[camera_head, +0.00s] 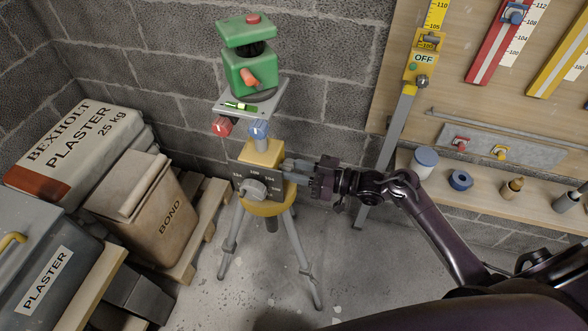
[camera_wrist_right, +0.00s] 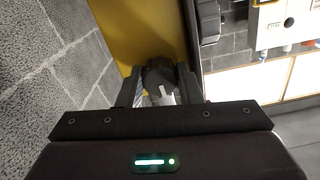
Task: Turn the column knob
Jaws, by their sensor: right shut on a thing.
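A tripod stands in the middle of the camera_head view, with a yellow column head (camera_head: 262,153). A grey knob (camera_head: 253,188) sits on a dark numbered plate (camera_head: 270,187) on its front. In the wrist view a dark knob (camera_wrist_right: 158,76) with a pale mark sits on the yellow face (camera_wrist_right: 135,25). My right gripper (camera_head: 288,166) reaches the column's right side, and its fingers (camera_wrist_right: 158,88) are shut on this dark side knob. The fingers hide that knob in the camera_head view. Another dark knob (camera_wrist_right: 208,20) stands beside it, clear of the fingers. My left gripper is not in view.
A green instrument (camera_head: 248,70) sits on top, with a red knob (camera_head: 222,126) and a blue knob (camera_head: 258,128) below. Plaster bags (camera_head: 80,150) and a bond sack (camera_head: 150,210) stand left. A wooden shelf (camera_head: 500,205) with small items lies right.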

